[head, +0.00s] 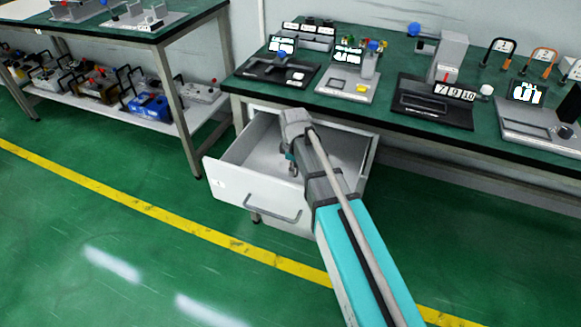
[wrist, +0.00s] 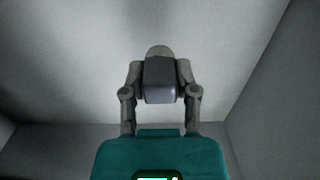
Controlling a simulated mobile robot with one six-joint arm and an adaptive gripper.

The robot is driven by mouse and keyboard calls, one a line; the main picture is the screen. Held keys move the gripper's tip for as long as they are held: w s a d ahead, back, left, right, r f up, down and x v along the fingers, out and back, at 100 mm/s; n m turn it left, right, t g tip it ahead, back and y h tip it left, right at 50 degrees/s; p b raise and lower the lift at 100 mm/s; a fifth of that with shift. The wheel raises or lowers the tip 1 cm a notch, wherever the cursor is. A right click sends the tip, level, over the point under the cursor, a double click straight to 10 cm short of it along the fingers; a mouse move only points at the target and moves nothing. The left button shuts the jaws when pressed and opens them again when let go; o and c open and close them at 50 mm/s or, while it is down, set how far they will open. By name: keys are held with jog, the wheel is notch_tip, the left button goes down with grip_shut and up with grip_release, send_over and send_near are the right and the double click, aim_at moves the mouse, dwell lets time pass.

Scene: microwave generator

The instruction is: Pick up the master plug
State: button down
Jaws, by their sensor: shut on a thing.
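My gripper (head: 292,169) is down inside an open white drawer (head: 228,187) below the right workbench, mostly hidden by my own arm in the head view. In the wrist view my gripper (wrist: 160,74) is shut on a small dark grey block with a paler rounded end, which I take for the master plug (wrist: 160,88). The plug sits between both fingers. I cannot tell whether it touches the drawer floor. The plug cannot be made out in the head view.
Drawer walls surround my gripper. The right workbench (head: 390,120) above holds several devices along its top. Another bench at left has a lower shelf (head: 120,108) with several batteries. The green floor is clear in front, crossed by a yellow line (head: 150,208).

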jog(key=shift+r+p, duration=2.8)
jog(key=shift+r, duration=0.45)
jog(key=shift+r, duration=0.1)
jog(key=shift+s+r+p, duration=0.1)
jog(key=shift+r+p, duration=0.45)
jog(key=shift+p, duration=0.15)
notch_tip(320, 180, up, 34)
jog(key=p, duration=3.3)
jog(key=shift+p, duration=0.4)
jog(key=shift+s+a+f, duration=0.1)
